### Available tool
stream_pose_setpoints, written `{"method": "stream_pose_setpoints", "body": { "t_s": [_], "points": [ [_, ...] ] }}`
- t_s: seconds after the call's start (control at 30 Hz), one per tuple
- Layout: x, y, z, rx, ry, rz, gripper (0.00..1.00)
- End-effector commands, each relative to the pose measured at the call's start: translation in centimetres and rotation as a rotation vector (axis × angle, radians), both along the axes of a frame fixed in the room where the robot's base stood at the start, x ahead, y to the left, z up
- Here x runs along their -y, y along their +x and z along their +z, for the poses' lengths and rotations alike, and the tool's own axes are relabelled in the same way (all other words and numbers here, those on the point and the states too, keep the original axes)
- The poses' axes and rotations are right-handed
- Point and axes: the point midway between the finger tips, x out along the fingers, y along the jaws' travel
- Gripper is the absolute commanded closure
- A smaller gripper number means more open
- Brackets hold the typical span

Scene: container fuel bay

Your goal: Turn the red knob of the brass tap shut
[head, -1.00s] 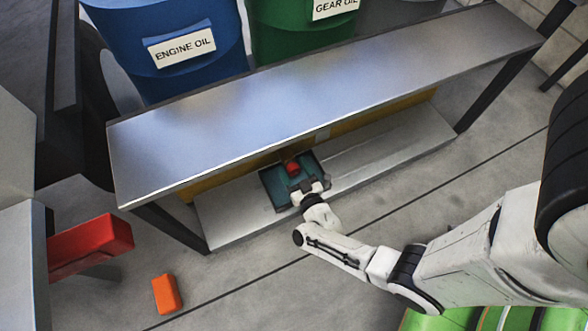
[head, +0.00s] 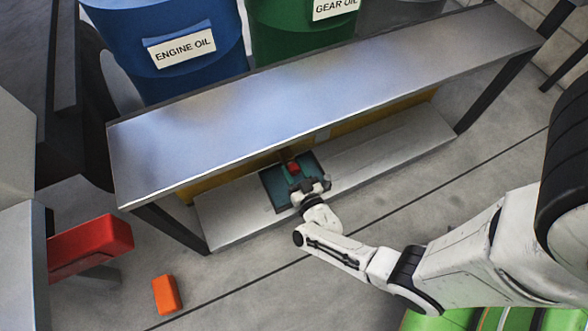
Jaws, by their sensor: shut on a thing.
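The red knob (head: 293,168) shows just under the front edge of the upper shelf, above a teal tray (head: 272,188) on the lower shelf. The brass tap itself is too small and shaded to make out. My gripper (head: 308,186) reaches in from the front at the tray, close to the red knob. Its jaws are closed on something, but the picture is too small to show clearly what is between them. My gripper and wrist hide part of the tray.
The metal bench top (head: 330,95) overhangs the lower shelf (head: 225,217). A blue engine oil drum (head: 180,85) and a green gear oil drum (head: 285,30) stand behind. An orange block (head: 167,294) lies on the floor, near a red bar (head: 92,245) at left.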

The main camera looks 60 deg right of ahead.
Motion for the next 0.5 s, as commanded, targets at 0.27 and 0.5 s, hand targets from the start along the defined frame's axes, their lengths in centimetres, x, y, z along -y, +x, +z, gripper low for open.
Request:
{"method": "stream_pose_setpoints", "body": {
  "t_s": [0.27,0.5],
  "points": [
    [0.04,-0.08,-0.05,0.101,0.151,-0.001,0.85],
    [0.09,-0.12,-0.06,0.186,0.276,-0.001,0.85]
  ]
}}
